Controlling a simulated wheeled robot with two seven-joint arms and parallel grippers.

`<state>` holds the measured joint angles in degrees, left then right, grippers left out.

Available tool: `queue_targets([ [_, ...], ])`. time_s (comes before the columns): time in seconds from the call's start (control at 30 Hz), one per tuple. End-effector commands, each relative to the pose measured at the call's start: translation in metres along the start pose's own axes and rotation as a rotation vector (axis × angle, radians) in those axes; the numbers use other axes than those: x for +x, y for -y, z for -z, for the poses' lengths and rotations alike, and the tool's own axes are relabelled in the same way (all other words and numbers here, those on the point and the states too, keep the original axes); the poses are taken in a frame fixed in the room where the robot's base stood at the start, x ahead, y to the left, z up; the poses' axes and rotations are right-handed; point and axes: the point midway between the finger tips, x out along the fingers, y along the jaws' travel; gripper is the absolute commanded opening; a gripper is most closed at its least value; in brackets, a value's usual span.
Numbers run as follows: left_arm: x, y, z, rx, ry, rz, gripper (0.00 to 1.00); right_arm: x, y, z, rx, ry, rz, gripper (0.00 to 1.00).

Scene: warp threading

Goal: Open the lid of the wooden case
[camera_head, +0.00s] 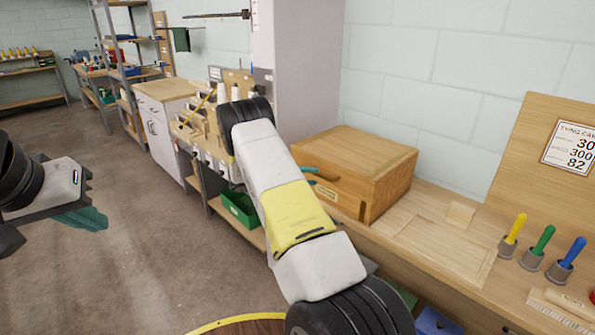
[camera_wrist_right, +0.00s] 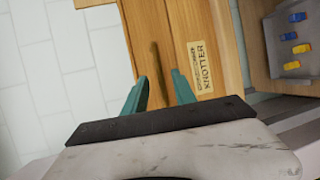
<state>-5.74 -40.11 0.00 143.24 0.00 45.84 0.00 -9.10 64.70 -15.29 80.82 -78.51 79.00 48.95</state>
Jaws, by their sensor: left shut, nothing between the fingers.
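The wooden case (camera_head: 370,170) stands on the bench against the wall, its lid (camera_head: 355,150) closed. Its front also fills the middle of the right wrist view (camera_wrist_right: 205,25), with a dark slot (camera_wrist_right: 160,65) and a paper label (camera_wrist_right: 201,66). My right gripper (camera_head: 322,181) is at the case front, partly hidden by my own arm. In the right wrist view its two green fingers (camera_wrist_right: 159,82) are apart, one on each side of the slot's line, with nothing held. Contact with the case cannot be told. My left gripper (camera_head: 88,219) is shut and empty, far left over the floor.
Right of the case lie a flat wooden panel (camera_head: 435,245) and a small wood block (camera_head: 460,215). Yellow, green (camera_head: 538,247) and blue handled tools stand in holders farther right. A grey cabinet (camera_head: 308,70) rises behind the case's left side. The floor at left is clear.

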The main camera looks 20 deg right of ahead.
Motion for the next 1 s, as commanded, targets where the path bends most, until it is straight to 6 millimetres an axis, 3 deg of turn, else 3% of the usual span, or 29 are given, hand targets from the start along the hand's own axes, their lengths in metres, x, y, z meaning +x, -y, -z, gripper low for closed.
queue_targets([
  [0.1, 0.000, 0.000, 0.000, 0.000, 0.000, 0.000, 0.00, 0.020, 0.000, -0.001, -0.001, 0.003, 0.001, 0.33],
  [0.3, 0.000, 0.000, 0.000, 0.000, 0.000, 0.000, 0.00, 0.040, 0.001, 0.000, -0.001, 0.001, 0.002, 0.33],
  [0.6, 0.000, 0.000, 0.000, 0.000, 0.000, 0.000, 0.00, 0.043, 0.000, 0.000, -0.001, 0.000, 0.002, 0.33],
  [0.63, 0.000, 0.000, 0.000, 0.000, 0.000, 0.000, 0.00, 0.043, 0.000, 0.000, -0.001, 0.000, 0.002, 0.31],
  [0.8, 0.000, 0.000, 0.000, 0.000, 0.000, 0.000, 0.00, 0.043, 0.000, 0.000, -0.001, 0.000, 0.002, 0.00],
  [1.0, 0.000, 0.000, 0.000, 0.000, 0.000, 0.000, 0.00, 0.043, 0.000, 0.000, -0.001, 0.000, 0.002, 0.00],
])
